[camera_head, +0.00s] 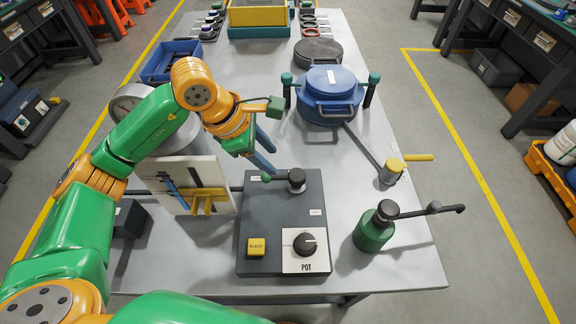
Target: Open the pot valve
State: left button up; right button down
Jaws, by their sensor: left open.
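A dark grey control box (263,215) stands at the front middle of the table. A black round knob (305,243) sits on its white plate marked POT. A small valve (297,181) with a green-tipped lever pointing left is at the box's back edge. The blue lidded pot (330,92) stands farther back, a pipe running from it to a yellow-handled valve (391,169) on the right. My left gripper (271,160) is open and empty, its blue fingers just behind and above the green-tipped lever, apparently not touching it. My right gripper is not in view.
A green bottle-like cylinder (374,231) with a side lever stands right of the box. A white panel (180,174) with yellow and blue parts stands left, a round gauge (131,101) behind it. A blue bin (170,62) is farther back. The table's right front is mostly clear.

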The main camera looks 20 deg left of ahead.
aim_at(286, 176)
pick_arm(q)
jog(key=x, duration=0.5)
jog(key=p+x, duration=0.1)
jog(key=x, duration=0.1)
jog(key=shift+s+f, duration=0.25)
jog(key=shift+a, duration=0.1)
grip_shut()
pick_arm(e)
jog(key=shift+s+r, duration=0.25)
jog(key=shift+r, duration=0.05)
pick_arm(q)
jog(key=shift+r, duration=0.1)
dwell(0.6)
